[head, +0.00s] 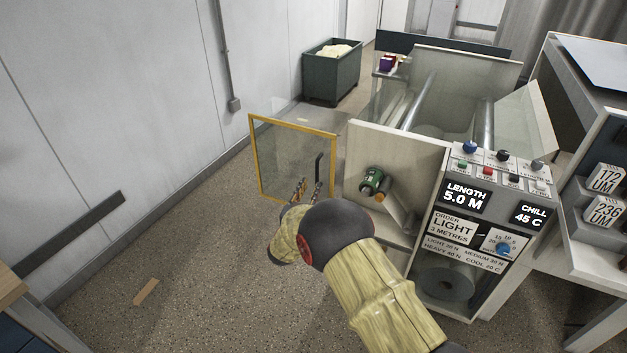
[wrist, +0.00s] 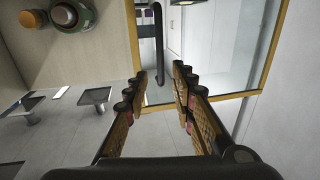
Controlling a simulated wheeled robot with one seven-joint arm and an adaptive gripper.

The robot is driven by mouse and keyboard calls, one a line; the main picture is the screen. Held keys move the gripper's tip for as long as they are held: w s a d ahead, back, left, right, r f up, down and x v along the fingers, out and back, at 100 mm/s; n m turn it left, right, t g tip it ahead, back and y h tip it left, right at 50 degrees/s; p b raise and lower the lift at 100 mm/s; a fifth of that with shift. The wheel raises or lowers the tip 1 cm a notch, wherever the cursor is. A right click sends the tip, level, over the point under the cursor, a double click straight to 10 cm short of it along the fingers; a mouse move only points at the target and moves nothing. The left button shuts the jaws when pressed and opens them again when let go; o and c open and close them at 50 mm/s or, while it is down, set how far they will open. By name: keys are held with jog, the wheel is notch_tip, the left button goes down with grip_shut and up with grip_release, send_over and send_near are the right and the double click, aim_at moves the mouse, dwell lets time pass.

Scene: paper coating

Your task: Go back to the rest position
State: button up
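My gripper (head: 308,190) is at the middle of the head view, at the end of my arm, in front of a clear panel with a yellow frame (head: 252,160). In the wrist view the two fingers of my gripper (wrist: 160,82) stand apart with nothing between them. A dark bar handle (head: 319,168) on the panel shows just beyond the fingertips, and it also shows in the wrist view (wrist: 158,45). I cannot tell whether the fingers touch it. The panel stands swung out to the left of the machine.
A green knob (head: 371,182) sits on the machine's pale side wall (head: 385,148), right of my gripper. The control panel (head: 490,205) reads LENGTH 5.0 M and CHILL 45 C. A dark bin (head: 331,78) stands behind. The floor (head: 215,250) at left is mostly clear.

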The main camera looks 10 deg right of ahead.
jog(key=shift+v, duration=1)
